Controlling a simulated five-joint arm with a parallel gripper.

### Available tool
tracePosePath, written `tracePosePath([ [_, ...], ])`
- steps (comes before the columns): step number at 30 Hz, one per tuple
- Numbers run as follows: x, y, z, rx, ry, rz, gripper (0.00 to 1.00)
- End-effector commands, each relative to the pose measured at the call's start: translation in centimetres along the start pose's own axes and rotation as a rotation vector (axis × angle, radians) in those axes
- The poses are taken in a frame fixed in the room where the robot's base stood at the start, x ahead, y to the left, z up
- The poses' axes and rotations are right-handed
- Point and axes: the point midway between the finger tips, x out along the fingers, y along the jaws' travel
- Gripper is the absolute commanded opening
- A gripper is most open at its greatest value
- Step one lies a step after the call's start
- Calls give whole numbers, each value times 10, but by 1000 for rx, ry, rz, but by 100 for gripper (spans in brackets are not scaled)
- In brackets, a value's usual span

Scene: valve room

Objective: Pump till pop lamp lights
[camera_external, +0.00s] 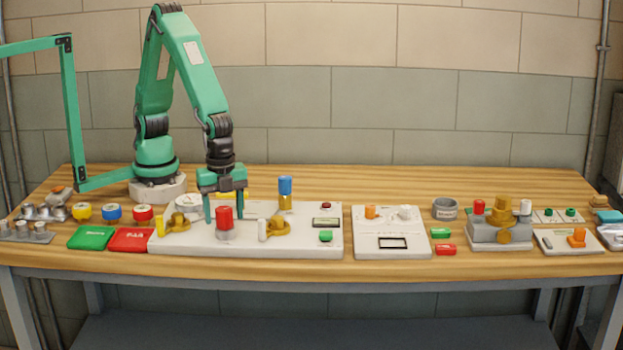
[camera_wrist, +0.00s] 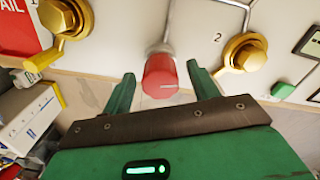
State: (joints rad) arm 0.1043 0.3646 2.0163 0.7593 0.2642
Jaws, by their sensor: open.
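A white panel (camera_external: 190,245) lies on the bench in front of my arm. A red-capped knob (camera_external: 225,218) stands upright on it above a grey collar. My gripper (camera_external: 225,214) points down over the knob, open, with one green finger on each side. In the wrist view the red knob (camera_wrist: 160,77) shows between the open fingers, with gaps on both sides. A dark red round piece (camera_external: 326,205), perhaps the lamp, sits at the panel's right above a small display (camera_external: 326,222). It looks unlit. I cannot read its label.
Brass valves (camera_external: 178,220) (camera_external: 274,228) flank the knob. A blue-capped brass post (camera_external: 285,194) stands behind, and a green button (camera_external: 326,237) sits at the right. Green (camera_external: 91,238) and red (camera_external: 131,240) plates lie left. Another white panel (camera_external: 391,245) stands to the right.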

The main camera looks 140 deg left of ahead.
Motion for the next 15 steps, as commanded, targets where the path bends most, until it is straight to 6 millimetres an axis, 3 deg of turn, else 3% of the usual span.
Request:
tracePosePath([
  [15,-61,0,0,1,2,-1,60],
])
